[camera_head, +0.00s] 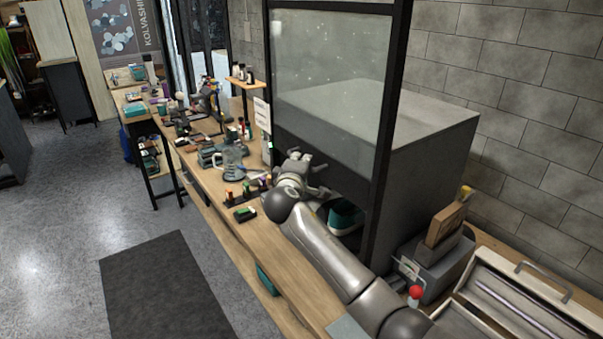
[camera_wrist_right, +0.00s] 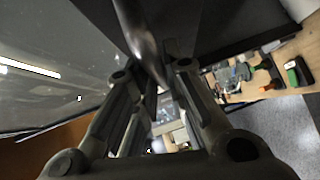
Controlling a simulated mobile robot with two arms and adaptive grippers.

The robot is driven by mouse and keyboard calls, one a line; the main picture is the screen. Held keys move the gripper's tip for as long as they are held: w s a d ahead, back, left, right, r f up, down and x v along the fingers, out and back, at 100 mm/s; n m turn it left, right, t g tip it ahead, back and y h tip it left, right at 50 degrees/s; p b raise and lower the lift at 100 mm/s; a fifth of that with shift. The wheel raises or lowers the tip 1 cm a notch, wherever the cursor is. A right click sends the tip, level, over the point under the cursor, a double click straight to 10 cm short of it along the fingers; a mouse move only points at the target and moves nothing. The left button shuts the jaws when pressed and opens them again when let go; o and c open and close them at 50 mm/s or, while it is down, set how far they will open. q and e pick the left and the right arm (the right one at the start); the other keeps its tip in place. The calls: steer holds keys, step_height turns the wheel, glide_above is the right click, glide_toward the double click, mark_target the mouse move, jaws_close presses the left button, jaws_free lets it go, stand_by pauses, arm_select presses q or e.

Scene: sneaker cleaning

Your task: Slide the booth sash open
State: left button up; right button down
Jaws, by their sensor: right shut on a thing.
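The booth (camera_head: 440,150) is a grey box on the bench, with a tall black frame at its front. Its glass sash (camera_head: 330,70) stands in that frame and reaches above the booth's top. Under the sash's dark lower rail, an opening shows a teal and white sneaker (camera_head: 345,217) inside. My right gripper (camera_head: 308,175) is at the lower rail, shut on the sash handle. In the right wrist view, the shiny handle bar (camera_wrist_right: 143,45) runs between the fingers (camera_wrist_right: 155,88); the glass is at left. The hand hides part of the rail. My left gripper is not in view.
A grey box with a red knob (camera_head: 415,291) and an open case (camera_head: 530,295) are at lower right. A dark mat (camera_head: 165,290) lies on the floor.

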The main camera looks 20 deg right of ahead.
steer(key=shift+r, duration=0.6)
steer(key=c, duration=1.5)
jaws_free()
steer(key=v, duration=1.2)
steer(key=shift+f, duration=0.1)
